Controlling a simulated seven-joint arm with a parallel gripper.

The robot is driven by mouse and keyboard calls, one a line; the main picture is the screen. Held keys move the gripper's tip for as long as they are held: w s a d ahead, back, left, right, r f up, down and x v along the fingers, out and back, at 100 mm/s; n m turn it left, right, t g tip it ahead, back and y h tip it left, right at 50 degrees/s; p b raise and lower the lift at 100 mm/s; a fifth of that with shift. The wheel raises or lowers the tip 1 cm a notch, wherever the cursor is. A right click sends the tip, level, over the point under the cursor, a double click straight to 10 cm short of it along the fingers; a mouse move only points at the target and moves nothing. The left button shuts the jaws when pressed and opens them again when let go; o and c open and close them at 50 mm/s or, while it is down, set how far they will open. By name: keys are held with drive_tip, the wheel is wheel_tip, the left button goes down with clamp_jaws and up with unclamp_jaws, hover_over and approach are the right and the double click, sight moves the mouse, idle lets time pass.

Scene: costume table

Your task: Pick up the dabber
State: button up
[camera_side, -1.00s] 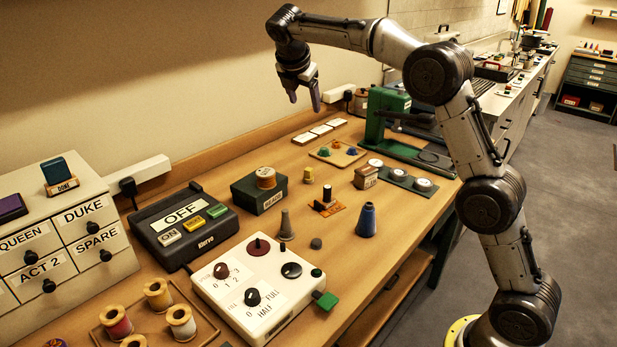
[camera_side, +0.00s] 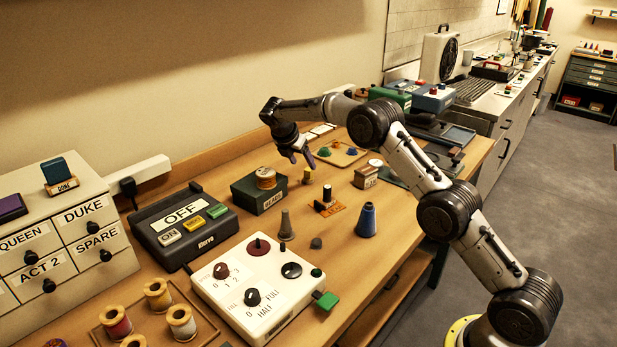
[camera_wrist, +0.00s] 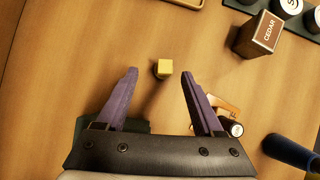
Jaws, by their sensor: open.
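No label marks the dabber, so I cannot tell for certain which piece it is. A small yellow piece (camera_side: 308,176) stands upright on the table; in the wrist view it shows as a yellow block (camera_wrist: 163,68) between and just ahead of my fingertips. My gripper (camera_side: 303,161) is open and empty, above the table close to this piece; its purple fingers spread wide in the wrist view (camera_wrist: 160,73).
A green box (camera_side: 247,195) with a spool on top stands left of the yellow piece. A wooden block (camera_side: 365,177), a blue cone (camera_side: 366,220), a grey cone (camera_side: 286,226) and a white dial panel (camera_side: 262,292) surround it. Bare wood lies around the yellow piece.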

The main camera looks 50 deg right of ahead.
sight(308, 169)
drive_tip(key=shift+s+x, duration=0.15)
drive_tip(key=shift+x, duration=1.25)
drive_tip(key=shift+s+x, duration=0.15)
drive_tip(key=shift+x, duration=1.25)
clamp_jaws()
